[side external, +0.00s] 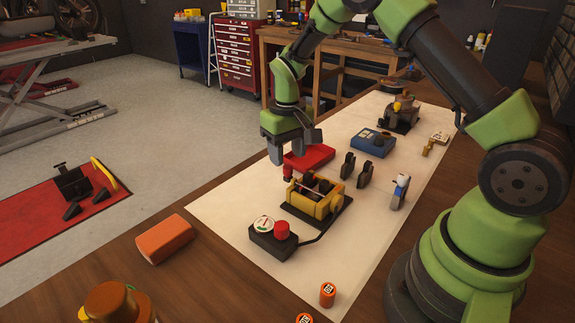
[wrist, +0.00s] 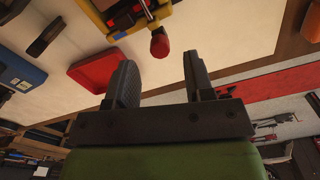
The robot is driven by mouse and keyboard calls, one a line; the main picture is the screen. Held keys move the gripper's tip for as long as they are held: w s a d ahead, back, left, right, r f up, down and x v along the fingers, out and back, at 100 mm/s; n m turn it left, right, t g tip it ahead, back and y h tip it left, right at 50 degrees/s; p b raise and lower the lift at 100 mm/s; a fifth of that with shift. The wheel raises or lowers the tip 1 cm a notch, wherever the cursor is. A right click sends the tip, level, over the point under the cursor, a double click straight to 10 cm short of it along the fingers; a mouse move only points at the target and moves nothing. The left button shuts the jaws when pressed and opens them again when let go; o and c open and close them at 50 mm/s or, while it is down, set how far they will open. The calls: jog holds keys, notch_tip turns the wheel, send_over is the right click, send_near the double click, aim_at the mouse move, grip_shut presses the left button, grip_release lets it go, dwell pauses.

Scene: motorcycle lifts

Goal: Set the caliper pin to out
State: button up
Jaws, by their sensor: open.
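The yellow caliper (side external: 325,207) sits on a dark base on the white mat. Its thin pin lies across the top, with a red knob (side external: 288,172) at the end nearest my gripper. In the wrist view the red knob (wrist: 160,45) sticks out beyond the yellow frame (wrist: 128,31), in line with the gap between my fingers. My gripper (side external: 291,153) is open and empty, pointing down above and beside the knob end, apart from it. Its fingers also show in the wrist view (wrist: 160,63). How far the pin is drawn out is hard to tell.
A red tray (side external: 312,157) lies close behind the caliper. A gauge box (side external: 262,238) with a red button stands in front, joined by a hose. Dark upright pads (side external: 365,174) and a blue box (side external: 371,142) are to the right. An orange block (side external: 165,239) lies left.

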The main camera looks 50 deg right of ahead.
aim_at(288, 166)
jog(key=shift+f, duration=1.85)
grip_shut()
jog(key=shift+w, duration=4.1)
grip_release()
jog(key=shift+r, duration=0.1)
notch_tip(288, 166, up, 10)
